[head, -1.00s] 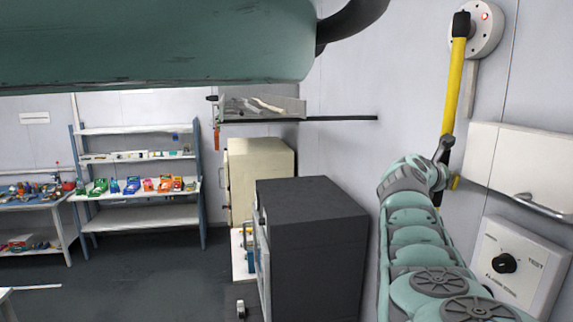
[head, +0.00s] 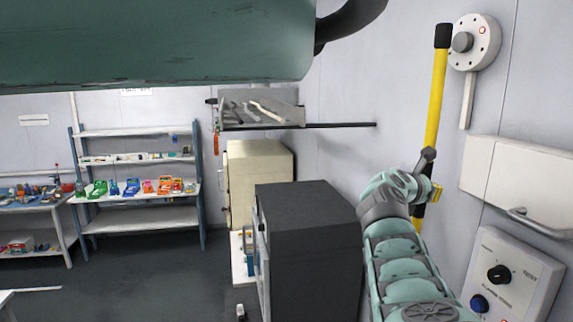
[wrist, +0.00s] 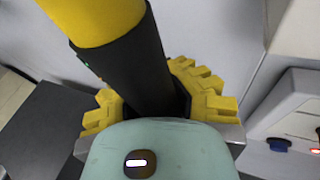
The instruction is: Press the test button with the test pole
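The test pole (head: 436,100) is a yellow rod with black ends. My gripper (head: 428,188) is shut around its lower black part and holds it nearly upright, tilted slightly right. In the wrist view, the yellow padded fingers of my gripper (wrist: 160,95) close around the pole's black sleeve (wrist: 130,65). A round white wall unit (head: 488,45) carries a grey central button (head: 462,42) and a small red light. The pole's black tip (head: 442,36) appears just left of the button; a narrow gap shows between them, though depth is unclear.
A control panel (head: 530,290) with a black knob and a blue button (head: 479,303) is on the right wall, below a white box with a handle (head: 520,180). A dark cabinet (head: 308,215) stands left of my arm. A wall shelf (head: 330,125) juts out behind. Floor is clear at left.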

